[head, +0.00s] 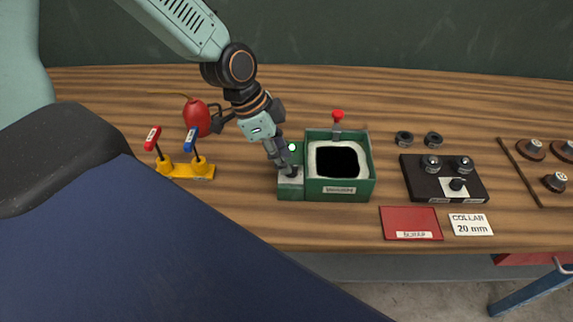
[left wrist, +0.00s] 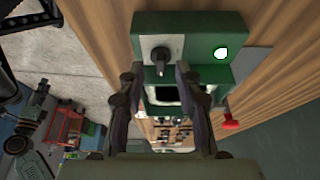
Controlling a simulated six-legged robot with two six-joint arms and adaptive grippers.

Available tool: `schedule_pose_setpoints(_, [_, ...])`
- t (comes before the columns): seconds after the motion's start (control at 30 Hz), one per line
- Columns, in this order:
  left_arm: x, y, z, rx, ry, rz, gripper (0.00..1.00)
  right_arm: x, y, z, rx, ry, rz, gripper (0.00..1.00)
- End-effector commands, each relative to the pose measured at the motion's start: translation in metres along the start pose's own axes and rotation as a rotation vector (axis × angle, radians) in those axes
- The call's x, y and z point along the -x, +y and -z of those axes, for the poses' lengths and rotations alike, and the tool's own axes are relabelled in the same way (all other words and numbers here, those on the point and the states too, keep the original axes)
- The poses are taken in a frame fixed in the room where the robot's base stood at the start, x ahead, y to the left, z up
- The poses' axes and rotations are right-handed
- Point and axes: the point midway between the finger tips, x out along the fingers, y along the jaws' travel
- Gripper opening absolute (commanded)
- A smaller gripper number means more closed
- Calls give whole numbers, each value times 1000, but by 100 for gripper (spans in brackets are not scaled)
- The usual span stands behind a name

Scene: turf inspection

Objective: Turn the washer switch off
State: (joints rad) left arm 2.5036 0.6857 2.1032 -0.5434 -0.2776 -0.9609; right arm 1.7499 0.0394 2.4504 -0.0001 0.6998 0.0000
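The washer (head: 312,190) is a green box with a dark open basin, standing on the wooden bench. Its switch (head: 292,173) is a small dark lever on a grey plate at the washer's left end. The switch (left wrist: 160,62) shows clearly in the left wrist view, beside a bright lit lamp (left wrist: 221,53). My left gripper (head: 282,165) reaches down over the switch. In the left wrist view its fingers (left wrist: 160,72) stand apart, with the lever between their tips; contact cannot be made out. What looks like my right arm's gripper (left wrist: 43,90) appears small at the left; its fingers are unclear.
A red oil can (head: 197,117) and a yellow stand (head: 190,170) with red and blue handles are to the left. A red-topped part (head: 338,116) rises behind the basin. A black block (head: 420,185), red scrap plate (head: 410,222) and collar card (head: 470,224) lie to the right.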

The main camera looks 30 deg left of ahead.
Motion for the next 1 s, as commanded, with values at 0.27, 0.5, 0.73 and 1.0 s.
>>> schedule_pose_setpoints(0.27, [-18,-3,1,0,-1,2,34,-15,0,0,-1,1,0,40])
schedule_pose_setpoints(0.5, [-18,-4,2,0,-1,3,34,-15,0,0,0,0,0,40])
schedule_pose_setpoints(0.73, [-18,-4,2,0,-1,2,22,-15,0,0,-1,1,0,40])
schedule_pose_setpoints(1.0, [-18,-4,2,0,-1,2,0,-15,0,0,-1,1,0,40])
